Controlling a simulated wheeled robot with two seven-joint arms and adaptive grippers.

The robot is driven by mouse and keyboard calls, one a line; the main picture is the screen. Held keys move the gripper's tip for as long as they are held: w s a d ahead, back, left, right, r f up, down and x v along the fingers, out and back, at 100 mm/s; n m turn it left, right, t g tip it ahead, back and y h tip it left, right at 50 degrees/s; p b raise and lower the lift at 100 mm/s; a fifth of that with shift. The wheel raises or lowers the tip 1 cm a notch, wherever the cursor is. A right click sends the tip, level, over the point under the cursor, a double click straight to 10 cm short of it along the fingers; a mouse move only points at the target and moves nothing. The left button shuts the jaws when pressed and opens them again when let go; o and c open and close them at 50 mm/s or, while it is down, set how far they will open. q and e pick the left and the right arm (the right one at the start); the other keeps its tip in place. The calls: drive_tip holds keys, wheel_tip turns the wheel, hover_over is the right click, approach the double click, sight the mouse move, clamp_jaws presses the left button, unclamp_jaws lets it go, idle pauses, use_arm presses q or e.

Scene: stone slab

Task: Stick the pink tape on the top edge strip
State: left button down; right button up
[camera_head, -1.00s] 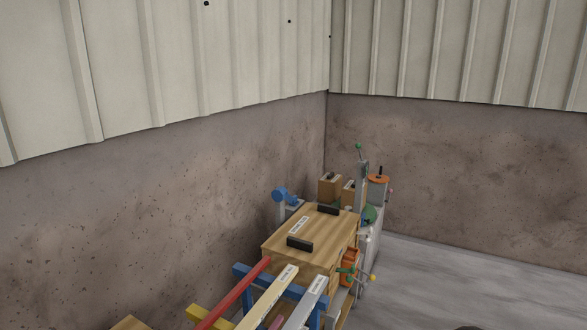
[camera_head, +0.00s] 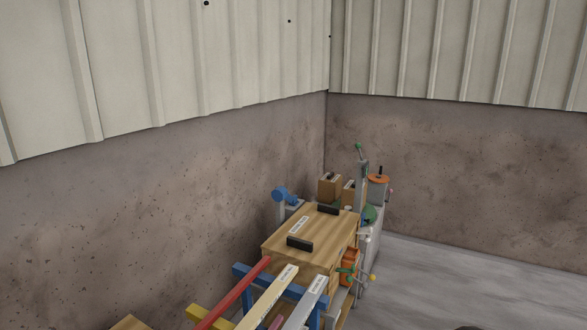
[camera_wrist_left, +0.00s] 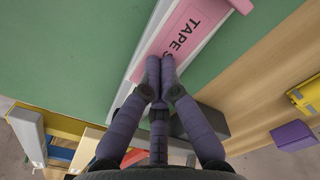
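In the left wrist view, a pink strip (camera_wrist_left: 172,42) with dark lettering reading "TAPE S" lies along a pale strip (camera_wrist_left: 148,38) on a green surface (camera_wrist_left: 60,50). A darker pink piece (camera_wrist_left: 241,5) shows at its upper right end. My left gripper (camera_wrist_left: 160,62) has its fingertips together over the lower end of the lettered pink strip. Nothing shows between the tips; whether they touch the strip I cannot tell. Neither gripper is in the head view.
In the head view, a wooden box (camera_head: 310,235) with dark handles stands by the wall. Red (camera_head: 235,292), cream (camera_head: 270,296) and grey (camera_head: 307,303) bars lie before it on a blue frame (camera_head: 243,272). A purple block (camera_wrist_left: 293,136) lies on the right in the wrist view. Grey floor (camera_head: 470,280) is open at right.

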use_arm(q)
drive_tip(key=shift+s, duration=0.1)
drive_tip(key=shift+r+p, duration=1.9)
drive_tip(key=shift+r, duration=1.55)
